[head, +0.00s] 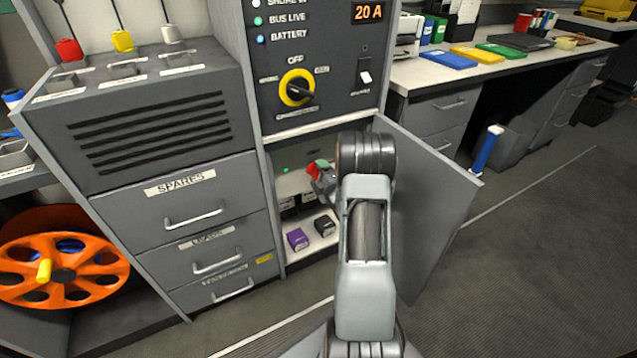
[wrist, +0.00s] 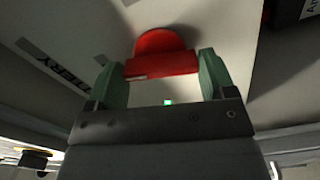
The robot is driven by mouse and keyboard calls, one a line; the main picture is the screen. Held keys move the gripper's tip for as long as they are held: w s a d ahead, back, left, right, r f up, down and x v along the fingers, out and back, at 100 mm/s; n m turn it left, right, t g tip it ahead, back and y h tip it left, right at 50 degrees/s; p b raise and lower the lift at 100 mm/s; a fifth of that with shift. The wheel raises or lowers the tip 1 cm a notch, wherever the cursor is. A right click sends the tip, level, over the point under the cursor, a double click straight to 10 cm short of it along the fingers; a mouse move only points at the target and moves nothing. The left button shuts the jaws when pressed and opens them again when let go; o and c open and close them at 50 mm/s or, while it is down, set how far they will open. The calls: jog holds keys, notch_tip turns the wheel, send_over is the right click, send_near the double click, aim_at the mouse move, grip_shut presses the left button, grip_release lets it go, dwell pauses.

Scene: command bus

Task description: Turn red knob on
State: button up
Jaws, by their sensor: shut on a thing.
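The red knob (wrist: 162,55) is in the wrist view, on a pale panel inside the open cabinet. My gripper (wrist: 163,75) has its two green fingers on either side of the knob's red grip and is shut on it. In the head view the red knob (head: 318,168) shows only in part, beside my gripper (head: 323,182), at the cabinet opening. My arm hides part of the opening. A small green light (wrist: 168,102) is lit on the panel just below the knob in the wrist view.
The grey cabinet door (head: 432,200) stands open to the right of my arm. A shelf below holds a purple box (head: 297,239) and a black box (head: 325,226). A yellow-ringed selector (head: 297,88) is above. Drawers (head: 190,205) stand at left; open floor lies at right.

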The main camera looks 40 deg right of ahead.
jog(key=shift+f+n+b, duration=0.1)
jog(key=shift+n+b, duration=1)
jog(key=shift+n, duration=0.1)
jog(key=o, duration=0.9)
jog(key=shift+s, duration=0.1)
jog(key=s+p, duration=0.1)
jog(key=s, duration=0.3)
jog(key=s+a+p, duration=0.1)
jog(key=s, duration=0.4)
jog(key=s+a+p, duration=0.1)
jog(key=s, duration=0.3)
jog(key=shift+s, duration=0.25)
